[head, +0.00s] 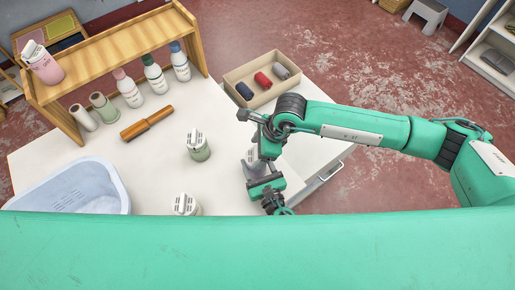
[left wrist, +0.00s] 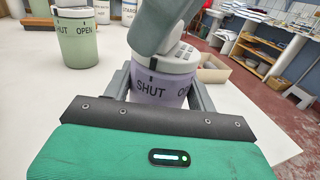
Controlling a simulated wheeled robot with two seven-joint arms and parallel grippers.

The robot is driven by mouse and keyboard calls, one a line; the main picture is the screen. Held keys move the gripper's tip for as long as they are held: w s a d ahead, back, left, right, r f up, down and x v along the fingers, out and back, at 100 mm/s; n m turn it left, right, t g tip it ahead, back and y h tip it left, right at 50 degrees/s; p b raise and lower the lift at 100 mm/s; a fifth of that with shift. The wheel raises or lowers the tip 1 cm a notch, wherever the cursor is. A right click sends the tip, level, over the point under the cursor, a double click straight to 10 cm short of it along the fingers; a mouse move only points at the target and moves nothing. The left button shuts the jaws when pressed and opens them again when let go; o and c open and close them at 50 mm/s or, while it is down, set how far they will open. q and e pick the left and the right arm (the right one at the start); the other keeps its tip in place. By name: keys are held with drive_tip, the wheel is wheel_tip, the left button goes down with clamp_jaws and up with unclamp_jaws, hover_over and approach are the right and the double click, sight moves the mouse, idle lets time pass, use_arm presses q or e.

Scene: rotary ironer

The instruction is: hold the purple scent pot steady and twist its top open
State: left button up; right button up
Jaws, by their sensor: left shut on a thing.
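The purple scent pot (left wrist: 160,95) stands upright in the left wrist view, with a pale lid (left wrist: 183,62) and the words SHUT and OPEN on its body. A dark mark on the lid sits above SHUT. My left gripper (left wrist: 160,100) is shut around the body, one finger on each side. My right gripper (left wrist: 165,25) comes down from above and covers the left part of the lid; its fingertips are hidden, so I cannot tell if it grips. In the head view the pot (head: 252,158) is partly covered by my right gripper (head: 268,145).
A green pot (head: 199,150) stands left of the purple pot; another pale-lidded pot (head: 185,204) is nearer. A tray (head: 240,80) with rolled cloths lies behind.

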drive_tip(key=c, duration=0.9)
drive_tip(key=shift+n, duration=0.4)
drive_tip(key=n+g, duration=0.1)
drive_tip(key=n, duration=0.1)
drive_tip(key=shift+w+n, duration=0.1)
drive_tip(key=shift+n, duration=0.2)
drive_tip(key=n+g, duration=0.1)
drive_tip(key=n, duration=0.2)
drive_tip(key=shift+n+g+h, duration=0.3)
drive_tip(key=shift+n+h, duration=0.1)
drive_tip(key=n+g+h, duration=0.1)
drive_tip(key=n, duration=0.2)
drive_tip(key=n+h, duration=0.1)
drive_tip(key=n, duration=0.2)
drive_tip(key=shift+w+a+n+g, duration=0.1)
drive_tip(key=shift+a+n+g, duration=0.05)
drive_tip(key=shift+n+g, duration=0.25)
drive_tip(key=o, duration=1)
